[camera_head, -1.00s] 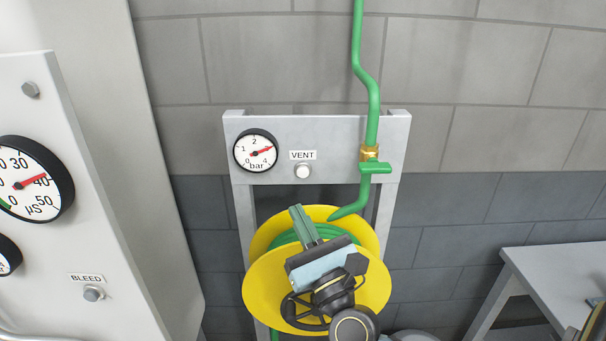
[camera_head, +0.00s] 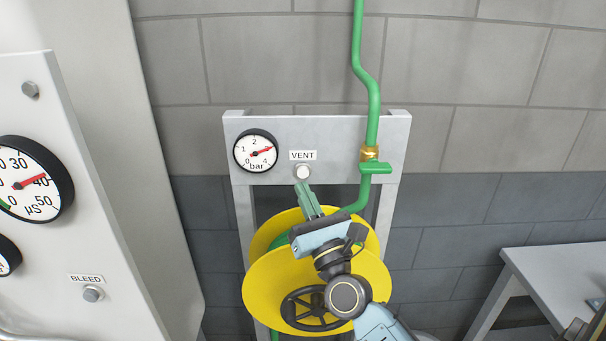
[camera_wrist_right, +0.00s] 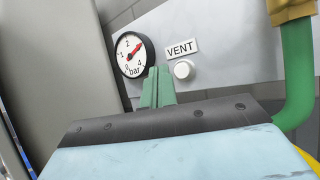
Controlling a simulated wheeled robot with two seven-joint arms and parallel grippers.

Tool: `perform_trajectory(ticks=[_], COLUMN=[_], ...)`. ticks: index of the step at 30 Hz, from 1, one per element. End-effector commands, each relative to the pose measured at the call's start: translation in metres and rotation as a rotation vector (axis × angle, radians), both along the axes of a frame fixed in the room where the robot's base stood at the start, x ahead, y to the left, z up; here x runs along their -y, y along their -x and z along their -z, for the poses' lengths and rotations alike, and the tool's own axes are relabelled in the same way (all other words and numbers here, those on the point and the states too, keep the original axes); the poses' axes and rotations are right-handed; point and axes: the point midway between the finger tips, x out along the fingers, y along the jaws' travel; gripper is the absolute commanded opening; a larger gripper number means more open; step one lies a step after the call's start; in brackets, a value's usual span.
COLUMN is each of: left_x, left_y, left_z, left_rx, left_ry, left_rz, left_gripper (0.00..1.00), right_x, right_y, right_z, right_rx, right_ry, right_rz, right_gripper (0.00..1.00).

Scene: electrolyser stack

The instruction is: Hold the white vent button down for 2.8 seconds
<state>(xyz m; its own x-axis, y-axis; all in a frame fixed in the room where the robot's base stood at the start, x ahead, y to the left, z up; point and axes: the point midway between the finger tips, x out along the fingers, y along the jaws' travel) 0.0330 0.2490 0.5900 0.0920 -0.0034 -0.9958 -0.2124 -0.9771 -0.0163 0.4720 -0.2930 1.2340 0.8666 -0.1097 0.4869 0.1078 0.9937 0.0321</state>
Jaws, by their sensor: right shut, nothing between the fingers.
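The white vent button (camera_head: 303,172) sits on the grey panel (camera_head: 330,135) under the VENT label (camera_head: 303,155). It also shows in the right wrist view (camera_wrist_right: 183,69), just right of my fingertips. My right gripper (camera_head: 302,186) is shut with nothing between its green fingers. Its tips are just below the button in the head view; I cannot tell whether they touch it. In the right wrist view the right gripper (camera_wrist_right: 158,72) points toward the panel, between the gauge and the button. My left gripper is not in view.
A bar gauge (camera_head: 256,151) is left of the button, its red needle near 3. A green pipe with a green valve handle (camera_head: 376,168) is at the right. A yellow hose reel (camera_head: 262,285) stands below. A BLEED button (camera_head: 93,294) is on the left cabinet.

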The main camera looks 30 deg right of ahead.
Motion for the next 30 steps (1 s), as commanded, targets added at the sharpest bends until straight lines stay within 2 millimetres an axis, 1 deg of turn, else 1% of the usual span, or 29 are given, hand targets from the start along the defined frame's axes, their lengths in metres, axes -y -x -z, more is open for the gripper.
perform_trajectory(ticks=[1, 3, 9, 30], left_x=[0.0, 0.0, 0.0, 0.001], left_y=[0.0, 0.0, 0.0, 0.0], left_z=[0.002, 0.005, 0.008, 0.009], left_rx=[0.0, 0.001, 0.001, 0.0], left_ry=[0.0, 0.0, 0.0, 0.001], left_rz=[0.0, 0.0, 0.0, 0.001], left_gripper=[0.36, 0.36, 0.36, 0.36], right_x=[0.004, 0.008, 0.015, 0.016], right_y=[-0.006, -0.013, -0.024, -0.026], right_z=[0.0, 0.001, 0.0, 0.0], right_rx=[0.001, 0.001, 0.001, -0.001], right_ry=[0.001, 0.001, 0.001, 0.0], right_rz=[0.001, -0.001, -0.001, 0.0], right_gripper=[0.0, 0.0, 0.0, 0.0])
